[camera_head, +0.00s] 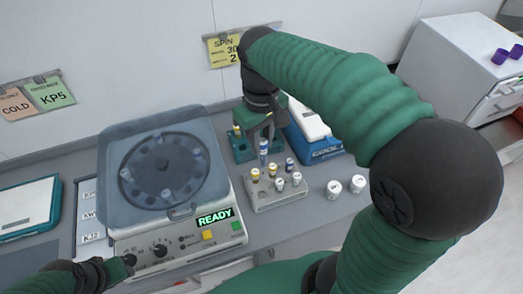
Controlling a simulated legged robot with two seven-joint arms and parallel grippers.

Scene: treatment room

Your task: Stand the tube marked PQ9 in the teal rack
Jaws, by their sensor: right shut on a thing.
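My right gripper (266,128) points down at the back of the bench and is shut on a tube (263,150) with a blue part and a pale body. The tube is about upright, at the back edge of the grey rack; I cannot tell whether it touches the rack, and its marking is too small to read. The teal rack (243,152) stands just left of and behind it, partly hidden by my gripper, with a yellow-topped tube (237,130) at its left. My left gripper (122,268) is at the lower left, near the centrifuge's knobs; its fingers are unclear.
The grey rack (284,202) holds several tubes with yellow, white and dark blue caps. A centrifuge (195,240) reading READY, its clear lid lowered, stands left. Two white-capped items (345,187) stand right. A blue cooler box (322,152) is behind. Bare bench lies in front of the racks.

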